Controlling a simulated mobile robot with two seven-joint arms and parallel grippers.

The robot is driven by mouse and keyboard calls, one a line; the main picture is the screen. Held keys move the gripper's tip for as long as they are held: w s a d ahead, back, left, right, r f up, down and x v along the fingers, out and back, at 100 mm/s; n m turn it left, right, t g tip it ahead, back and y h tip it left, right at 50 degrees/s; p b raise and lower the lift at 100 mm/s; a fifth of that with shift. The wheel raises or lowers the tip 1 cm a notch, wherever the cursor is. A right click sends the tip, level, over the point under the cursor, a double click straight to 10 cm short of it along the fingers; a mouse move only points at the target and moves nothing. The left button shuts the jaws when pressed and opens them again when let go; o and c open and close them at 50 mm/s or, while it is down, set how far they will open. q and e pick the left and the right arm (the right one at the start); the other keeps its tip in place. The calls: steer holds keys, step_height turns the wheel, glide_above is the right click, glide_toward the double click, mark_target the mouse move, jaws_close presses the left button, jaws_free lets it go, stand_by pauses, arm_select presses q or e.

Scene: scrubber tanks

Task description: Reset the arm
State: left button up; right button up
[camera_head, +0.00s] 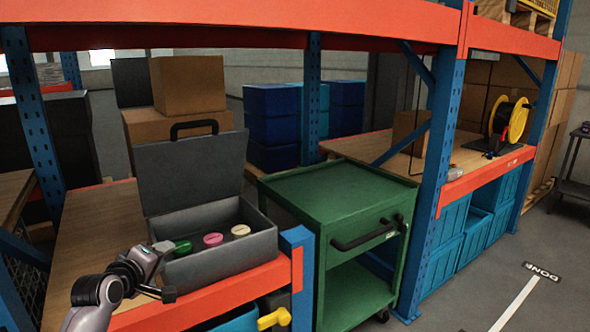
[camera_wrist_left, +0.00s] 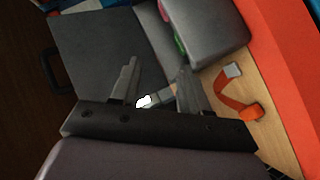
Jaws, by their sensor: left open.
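My left gripper (camera_head: 164,272) is at the front left corner of an open grey toolbox (camera_head: 222,262) in the head view. Its two fingers stand apart in the left wrist view (camera_wrist_left: 158,84). A small grey and white piece (camera_wrist_left: 152,100) shows between and behind the fingers; I cannot tell what it is or whether it touches them. The toolbox lid (camera_head: 190,170) stands up with its black handle on top. Inside lie a green item (camera_head: 183,248), a pink item (camera_head: 213,239) and a cream item (camera_head: 241,230). My right gripper is not in view.
The toolbox sits on a wooden shelf (camera_head: 95,225) with an orange front beam (camera_head: 225,290). An orange strap (camera_wrist_left: 234,92) lies on the wood near the gripper. A green cart (camera_head: 325,188) stands right of the shelf. A blue upright (camera_head: 437,170) stands beyond it.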

arm_select(q)
steer(key=s+d+f+m+g, duration=0.1)
steer(key=s+d+f+m, duration=0.15)
steer(key=s+f, duration=0.5)
steer(key=s+d+f+m+g, duration=0.1)
steer(key=s+f+m, duration=0.3)
steer(key=s+f, duration=0.4)
steer(key=s+d+f+m, duration=0.2)
steer(key=s+f, duration=0.1)
steer(key=s, duration=0.4)
steer(key=s+d+f+m+g, duration=0.1)
steer(key=s+d+f+m, duration=0.1)
steer(key=s, duration=0.4)
steer(key=s+d+f+m+h, duration=0.1)
steer(key=s+d+f+m, duration=0.1)
steer(key=s, duration=0.5)
steer(key=shift+s+f+m, duration=0.3)
steer(key=shift+f+m, duration=0.35)
steer(key=shift+f, duration=0.25)
